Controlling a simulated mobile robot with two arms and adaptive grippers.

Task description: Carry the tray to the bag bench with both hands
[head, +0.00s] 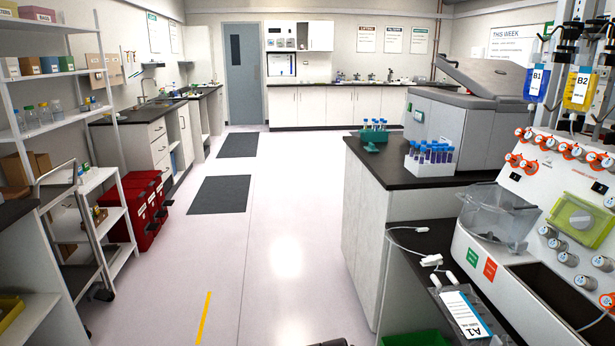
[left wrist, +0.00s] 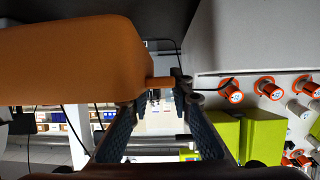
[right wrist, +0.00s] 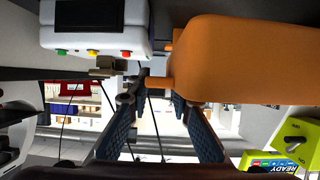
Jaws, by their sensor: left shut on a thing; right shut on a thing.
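The tray (left wrist: 75,60) shows as a large orange body at the left of the left wrist view, with a short orange handle stub between the fingers. My left gripper (left wrist: 158,95) is shut on that stub. In the right wrist view the tray (right wrist: 245,60) is at the right, with a similar stub. My right gripper (right wrist: 152,92) is shut on it. The tray's contents are hidden. The head view shows neither tray nor grippers clearly. I cannot tell which surface is the bag bench.
In the head view, a black-topped bench (head: 400,170) at right bears a tube rack (head: 428,167). A processor (head: 520,255) with hanging bags (head: 578,90) stands beside it. The middle floor (head: 285,200) is clear.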

